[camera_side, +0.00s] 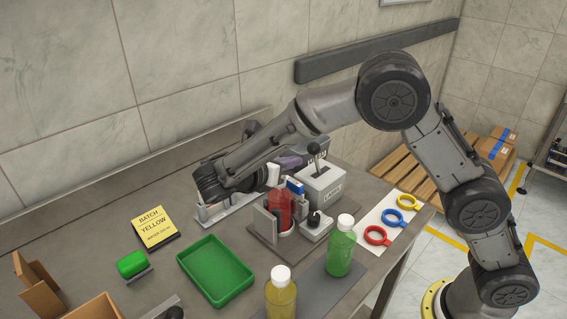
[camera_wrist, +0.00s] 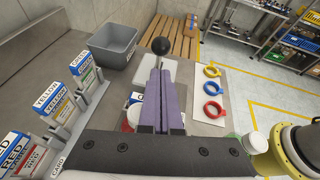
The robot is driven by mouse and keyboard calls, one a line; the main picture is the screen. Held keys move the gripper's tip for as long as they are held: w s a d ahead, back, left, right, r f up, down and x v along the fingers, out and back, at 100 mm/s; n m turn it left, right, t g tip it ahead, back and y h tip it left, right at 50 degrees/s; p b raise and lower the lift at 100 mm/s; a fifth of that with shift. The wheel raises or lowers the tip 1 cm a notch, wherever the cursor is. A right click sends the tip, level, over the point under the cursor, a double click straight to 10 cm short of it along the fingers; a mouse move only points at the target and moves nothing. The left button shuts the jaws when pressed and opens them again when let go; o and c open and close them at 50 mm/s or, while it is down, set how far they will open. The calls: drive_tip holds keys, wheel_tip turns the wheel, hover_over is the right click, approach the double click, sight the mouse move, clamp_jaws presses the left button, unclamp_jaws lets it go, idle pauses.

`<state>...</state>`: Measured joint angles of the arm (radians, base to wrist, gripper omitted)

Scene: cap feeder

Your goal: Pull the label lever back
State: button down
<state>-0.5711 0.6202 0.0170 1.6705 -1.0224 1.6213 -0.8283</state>
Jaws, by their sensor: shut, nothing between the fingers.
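The label lever has a black ball knob (camera_side: 314,148) on a thin stem, rising from a light grey box (camera_side: 322,187) marked with lettering on its front. In the wrist view the knob (camera_wrist: 161,45) shows just beyond the fingertips. My gripper (camera_side: 306,156) has purple fingers, shut and empty, reaching in from the left beside the lever. The wrist view shows the fingers (camera_wrist: 160,66) pressed together, pointing at the knob. I cannot tell whether they touch the lever.
A red bottle (camera_side: 280,207) stands in a holder below my fingers, beside a smaller black knob (camera_side: 314,216). A green bottle (camera_side: 341,247), yellow bottle (camera_side: 281,296) and green tray (camera_side: 214,270) are in front. Rings (camera_side: 378,235) lie right. A grey bin (camera_wrist: 110,43) stands behind.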

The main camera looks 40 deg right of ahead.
sight(318, 145)
drive_tip(key=shift+x, duration=2.5)
drive_tip(key=shift+d+r, duration=0.1)
drive_tip(key=shift+r, duration=0.05)
drive_tip(key=shift+d+r+y, duration=0.6)
drive_tip(key=shift+d+y, duration=0.3)
drive_tip(key=d+y, duration=0.1)
drive_tip(key=d+r+y, duration=0.1)
drive_tip(key=d, duration=0.1)
drive_tip(key=shift+d+r+y, duration=0.2)
drive_tip(key=shift+y, duration=0.2)
drive_tip(key=shift+d+r+m+y, duration=0.1)
drive_tip(key=shift+d+m+y, duration=0.4)
drive_tip(key=shift+d, duration=1.25)
drive_tip(key=shift+d, duration=0.1)
